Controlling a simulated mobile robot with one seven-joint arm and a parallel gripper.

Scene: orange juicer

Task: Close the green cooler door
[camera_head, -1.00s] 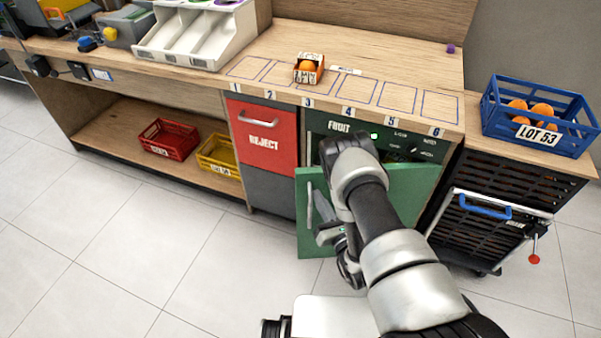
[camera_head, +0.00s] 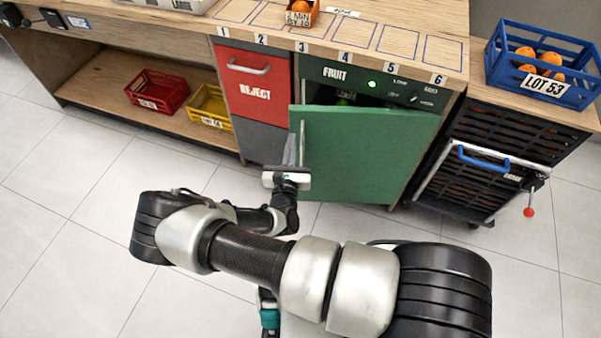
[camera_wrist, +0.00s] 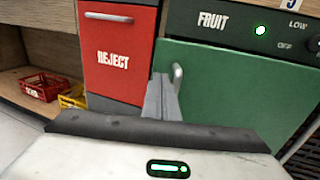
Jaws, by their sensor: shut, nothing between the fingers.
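The green cooler door (camera_head: 365,155) stands slightly ajar below the FRUIT panel (camera_head: 372,80). A dark gap shows along its top edge on the left. Its vertical metal handle (camera_head: 302,140) is on the left side. In the wrist view the green door (camera_wrist: 222,100) fills the right half and the top of its handle (camera_wrist: 178,75) shows behind my fingers. My gripper (camera_head: 290,150) is at the door's left edge by the handle. It also shows in the wrist view (camera_wrist: 161,85), with its fingers together and empty. I cannot tell whether it touches the door.
The red REJECT drawer front (camera_head: 253,85) is left of the cooler. Red (camera_head: 157,92) and yellow (camera_head: 210,106) crates sit on the low shelf. A black cart (camera_head: 490,165) with a blue handle stands right. Floor in front is clear.

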